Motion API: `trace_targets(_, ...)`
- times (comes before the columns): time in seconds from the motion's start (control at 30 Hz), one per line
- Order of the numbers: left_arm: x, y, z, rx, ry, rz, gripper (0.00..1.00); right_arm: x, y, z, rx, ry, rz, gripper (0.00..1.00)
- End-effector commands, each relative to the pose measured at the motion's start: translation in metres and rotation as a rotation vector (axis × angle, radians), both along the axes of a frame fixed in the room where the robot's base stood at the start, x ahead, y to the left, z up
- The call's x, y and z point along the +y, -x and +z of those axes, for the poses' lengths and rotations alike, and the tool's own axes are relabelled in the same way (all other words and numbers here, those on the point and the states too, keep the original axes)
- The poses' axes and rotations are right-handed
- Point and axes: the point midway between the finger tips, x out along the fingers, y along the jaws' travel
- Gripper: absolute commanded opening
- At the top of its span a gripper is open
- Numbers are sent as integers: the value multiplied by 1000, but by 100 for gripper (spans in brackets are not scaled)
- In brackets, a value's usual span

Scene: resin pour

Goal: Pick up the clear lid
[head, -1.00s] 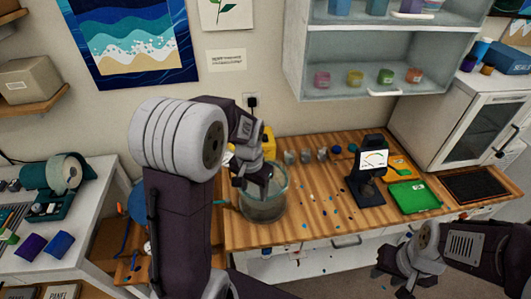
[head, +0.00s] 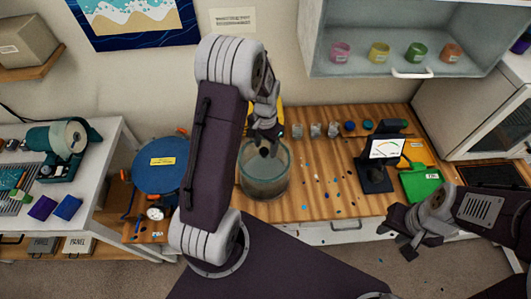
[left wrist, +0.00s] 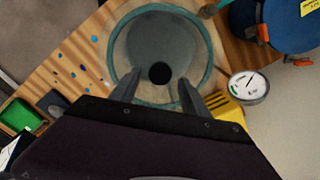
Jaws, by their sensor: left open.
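The clear lid (left wrist: 190,50) is a see-through disc inside a teal-rimmed ring, with a round black knob (left wrist: 160,73) at its middle. It sits on top of the clear round chamber (head: 264,184) on the wooden bench in the head view. My left gripper (head: 267,142) is open over the chamber. In the left wrist view its two fingers (left wrist: 157,88) point toward the knob, one on either side in the picture; contact cannot be told. My right gripper (head: 410,240) is empty, off the bench's front edge at right; its jaw opening is unclear.
A blue pot (head: 161,167) with a yellow label stands left of the chamber, a round gauge (head: 155,213) near it. A yellow object (left wrist: 224,108) is close beside the chamber. Small cups, a scale (head: 377,165) and a green tray (head: 420,184) stand to the right.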

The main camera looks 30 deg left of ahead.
Motion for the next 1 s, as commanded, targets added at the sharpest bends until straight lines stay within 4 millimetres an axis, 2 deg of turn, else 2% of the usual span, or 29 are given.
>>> trace_targets(0.03,0,2,-5,7,2,1,54,0,0,7,0,0,0,36)
trace_targets(0.13,0,1,-18,2,1,0,54,0,0,9,0,0,0,36)
trace_targets(0.37,0,1,-22,0,0,0,54,0,0,8,0,0,0,36)
trace_targets(0.4,0,1,-22,0,0,0,49,0,0,8,0,0,0,36)
trace_targets(0.57,0,1,-22,-1,0,0,4,0,0,8,0,0,0,36)
trace_targets(0.6,0,1,-22,-1,0,0,0,0,0,8,0,0,0,36)
trace_targets(1.0,0,0,-22,-1,-1,0,0,0,0,8,0,0,0,36)
